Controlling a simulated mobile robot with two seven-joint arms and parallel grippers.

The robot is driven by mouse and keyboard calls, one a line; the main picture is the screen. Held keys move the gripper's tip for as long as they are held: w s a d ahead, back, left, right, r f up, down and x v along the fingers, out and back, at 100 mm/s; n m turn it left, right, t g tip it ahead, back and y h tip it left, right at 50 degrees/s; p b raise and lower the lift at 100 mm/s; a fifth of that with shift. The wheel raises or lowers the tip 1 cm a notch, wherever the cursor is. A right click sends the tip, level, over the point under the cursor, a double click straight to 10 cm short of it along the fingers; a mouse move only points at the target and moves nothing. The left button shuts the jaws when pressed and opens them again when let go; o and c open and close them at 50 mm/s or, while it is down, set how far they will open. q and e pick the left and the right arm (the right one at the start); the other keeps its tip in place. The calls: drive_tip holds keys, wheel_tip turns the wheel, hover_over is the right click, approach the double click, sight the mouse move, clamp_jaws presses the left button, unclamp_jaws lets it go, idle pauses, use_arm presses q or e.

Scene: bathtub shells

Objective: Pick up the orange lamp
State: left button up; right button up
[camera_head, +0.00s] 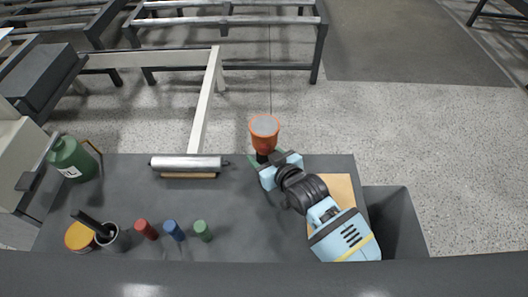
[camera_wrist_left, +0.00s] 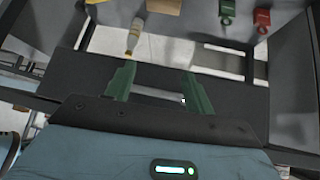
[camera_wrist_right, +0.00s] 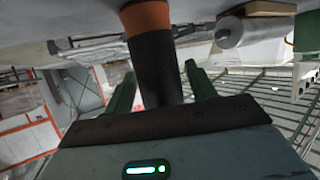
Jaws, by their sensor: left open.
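The orange lamp (camera_head: 264,126) has a flared orange head with a pale face and a dark handle. It is near the table's far edge, face up in the head view. My right gripper (camera_head: 262,164) is at the dark handle, which also shows in the right wrist view (camera_wrist_right: 156,65) between the two green fingers. A gap seems to show on one side, and I cannot tell whether the fingers press on it. My left gripper (camera_wrist_left: 158,70) shows only in its wrist view, with its fingers apart and nothing between them.
The dark table (camera_head: 255,225) carries a metal roller (camera_head: 188,163), a green bottle (camera_head: 72,160), a cup (camera_head: 113,238), an orange-lidded jar (camera_head: 79,237) and red (camera_head: 146,229), blue (camera_head: 173,230) and green (camera_head: 202,230) cylinders. A tan board (camera_head: 343,190) lies under my right arm. The table's middle is clear.

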sight(264, 150)
drive_tip(key=shift+f, duration=0.1)
drive_tip(key=c, duration=0.7)
use_arm(q)
drive_tip(key=shift+s+f, duration=0.25)
drive_tip(key=shift+s, duration=0.15)
use_arm(e)
drive_tip(key=shift+c, duration=0.8)
drive_tip(key=shift+w+r, duration=0.1)
drive_tip(key=shift+r, duration=0.5)
use_arm(q)
drive_tip(key=shift+w+a+r, duration=0.1)
drive_tip(key=shift+w+r, duration=0.15)
use_arm(e)
drive_tip(key=s+r, duration=0.4)
drive_tip(key=s, duration=1.2)
